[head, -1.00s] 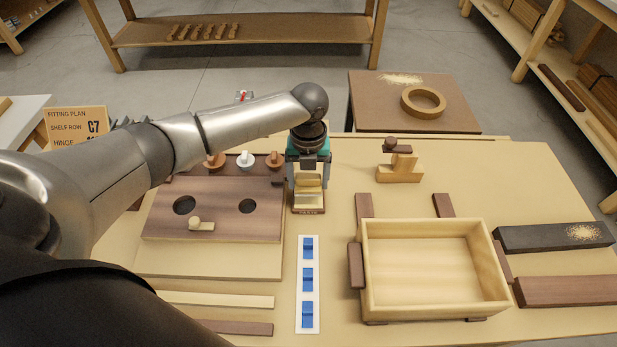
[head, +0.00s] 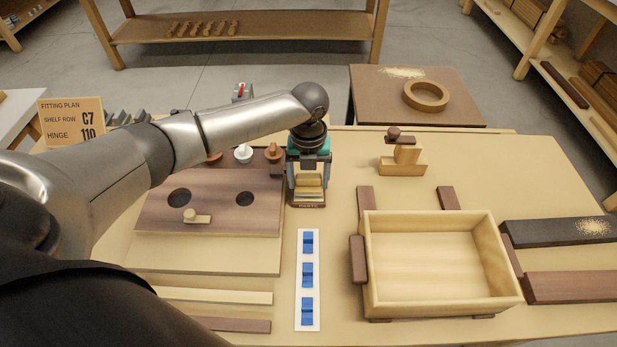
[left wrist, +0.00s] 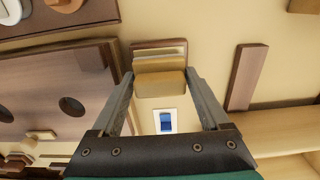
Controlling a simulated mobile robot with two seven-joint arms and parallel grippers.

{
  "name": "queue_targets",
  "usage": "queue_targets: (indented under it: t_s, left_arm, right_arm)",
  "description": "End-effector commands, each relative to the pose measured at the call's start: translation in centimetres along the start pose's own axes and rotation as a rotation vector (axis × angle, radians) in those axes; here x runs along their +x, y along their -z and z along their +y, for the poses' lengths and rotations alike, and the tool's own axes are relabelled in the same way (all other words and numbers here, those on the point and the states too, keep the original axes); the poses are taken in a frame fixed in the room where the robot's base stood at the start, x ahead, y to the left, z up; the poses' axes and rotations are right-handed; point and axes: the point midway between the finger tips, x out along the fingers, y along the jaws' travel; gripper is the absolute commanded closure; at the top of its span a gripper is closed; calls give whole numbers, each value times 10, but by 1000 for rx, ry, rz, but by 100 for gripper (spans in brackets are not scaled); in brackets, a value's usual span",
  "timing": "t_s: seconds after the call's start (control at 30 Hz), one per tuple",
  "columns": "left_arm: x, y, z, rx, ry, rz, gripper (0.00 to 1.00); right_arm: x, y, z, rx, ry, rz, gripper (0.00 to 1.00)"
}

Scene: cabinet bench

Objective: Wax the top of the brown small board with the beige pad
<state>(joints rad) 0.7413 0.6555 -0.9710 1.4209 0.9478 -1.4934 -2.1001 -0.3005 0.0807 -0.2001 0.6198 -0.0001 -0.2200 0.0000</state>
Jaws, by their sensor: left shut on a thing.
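My left gripper (head: 309,172) is over the small brown tray marked PASTE (head: 308,205), left of the open box. It is shut on the beige pad (head: 308,186). In the left wrist view the pad (left wrist: 160,84) sits between the two fingers, at the edge of the brown-rimmed paste tray (left wrist: 158,44). I cannot tell whether the pad touches the paste. A small reddish-brown board (head: 572,287) lies flat at the right front of the bench, its top bare. My right gripper is not in view.
An open wooden box (head: 440,265) stands between the tray and the brown board. A dark board with sawdust (head: 560,232) lies behind that board. A brown panel with two holes (head: 215,205) is on the left. A white strip with blue pieces (head: 308,280) lies in front.

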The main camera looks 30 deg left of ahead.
Motion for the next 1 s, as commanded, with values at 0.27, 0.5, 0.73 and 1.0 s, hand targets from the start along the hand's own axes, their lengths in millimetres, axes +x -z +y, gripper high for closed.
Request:
queue_targets:
  t_s: [0.27, 0.5, 0.73, 1.0]
  left_arm:
    - [2, 0, 0, 0, 0, 0, 66]
    - [6, 0, 0, 1, 0, 0, 66]
    - [8, 0, 0, 1, 0, 0, 66]
    - [10, 0, 0, 1, 0, 0, 66]
  right_arm:
    - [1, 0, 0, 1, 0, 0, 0]
    - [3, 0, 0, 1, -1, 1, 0]
    - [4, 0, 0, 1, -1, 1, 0]
    - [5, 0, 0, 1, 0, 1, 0]
